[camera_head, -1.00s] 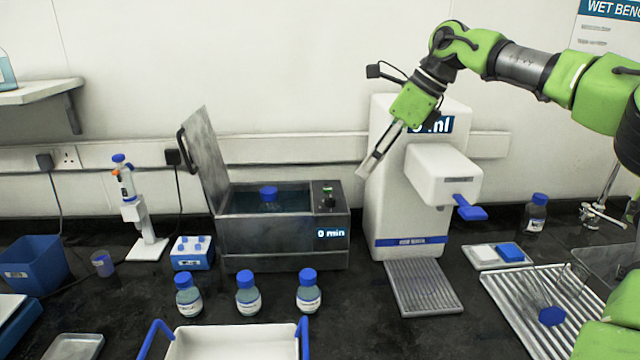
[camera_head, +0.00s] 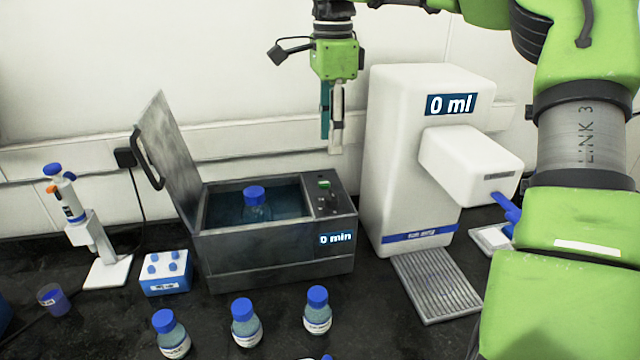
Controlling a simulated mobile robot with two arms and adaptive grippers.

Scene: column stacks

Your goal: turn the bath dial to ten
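The metal water bath (camera_head: 262,262) stands open on the bench, its lid (camera_head: 170,165) tilted up at the left. The control panel at the bath's right top carries a small dark dial (camera_head: 323,205) and a green indicator (camera_head: 324,184). A blue-capped bottle (camera_head: 255,203) stands in the bath water. My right gripper (camera_head: 332,148) points down above and slightly behind the panel, apart from the dial, with nothing in it. Its fingers show close together, nearly edge-on, so their gap is hard to judge. My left gripper is not in view.
The white dispenser (camera_head: 412,150) reading "0 ml" stands close on the right, with a drip tray (camera_head: 436,285) before it. Several blue-capped bottles stand in front of the bath. A blue tube rack (camera_head: 166,274) and a pipette stand (camera_head: 100,240) are at the left.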

